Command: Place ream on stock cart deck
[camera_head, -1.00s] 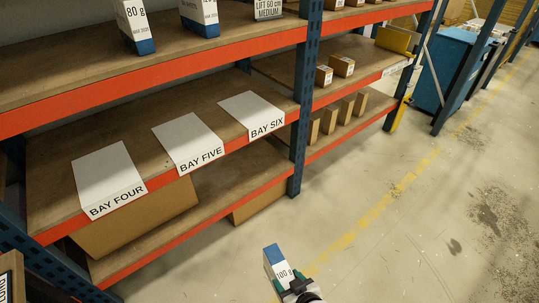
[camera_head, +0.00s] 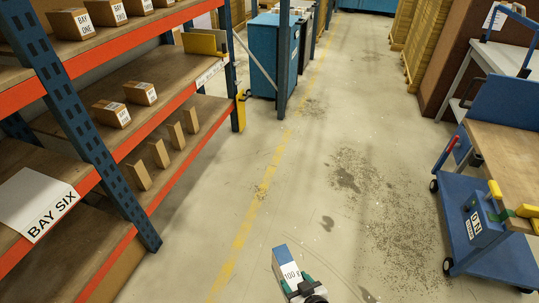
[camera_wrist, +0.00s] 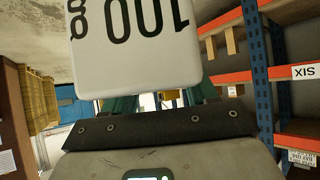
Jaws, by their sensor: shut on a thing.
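The ream (camera_head: 287,262) is a white block with a blue end and "100 g" printed on it. My gripper (camera_head: 297,286) is shut on its lower end and holds it up over the aisle floor. In the wrist view, the ream (camera_wrist: 135,60) fills the top middle, its print upside down, and hides much of what lies beyond. A blue cart with a wooden deck (camera_head: 505,150) stands at the right, apart from the ream. Its right part is cut off by the frame, and I cannot tell whether it is the stock cart.
Shelving with an orange-edged shelf (camera_head: 150,120) and blue posts runs along the left. A grey-topped table or cart (camera_head: 508,60) stands behind the blue cart. A blue cabinet (camera_head: 275,55) is at the back. The stained concrete aisle (camera_head: 340,190) between is clear.

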